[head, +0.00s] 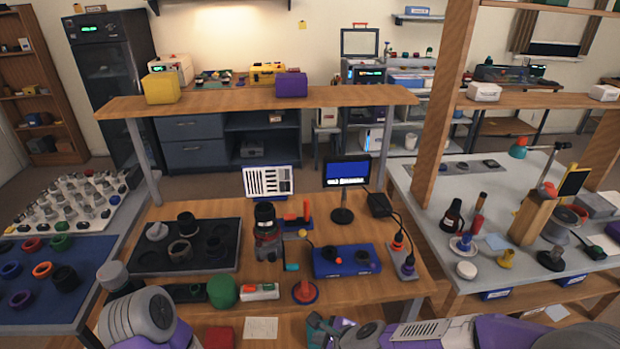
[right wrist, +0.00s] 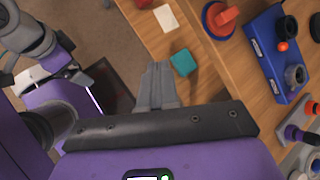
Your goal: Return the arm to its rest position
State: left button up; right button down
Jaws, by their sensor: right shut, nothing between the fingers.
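My right gripper (head: 322,328) shows at the bottom of the head view, low over the bench's front edge and partly cut off. In the right wrist view its two grey fingers (right wrist: 158,72) are together with nothing between them. Their tips lie beside a teal block (right wrist: 183,62) near the front edge of the wooden bench (right wrist: 215,80), apart from the bench's other things. My left arm (head: 140,318) comes in at the lower left of the head view. Its gripper is out of sight.
A dark tray (head: 145,262) with lens parts and a small monitor (head: 346,172) stand behind. A post (head: 450,95) rises at right.

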jog(key=s+d+f+n+g, duration=0.1)
jog(key=s+d+f+n, duration=0.1)
jog(key=s+f+n, duration=0.2)
jog(key=s+d+f+n+g, duration=0.2)
jog(key=s+f+n, duration=0.2)
jog(key=f+n, duration=0.4)
jog(key=s+d+f+n+g+h, duration=0.1)
jog(key=s+f+n, duration=0.4)
jog(key=f, duration=0.8)
jog(key=shift+d+n+g, duration=0.6)
jog(key=shift+d, duration=0.5)
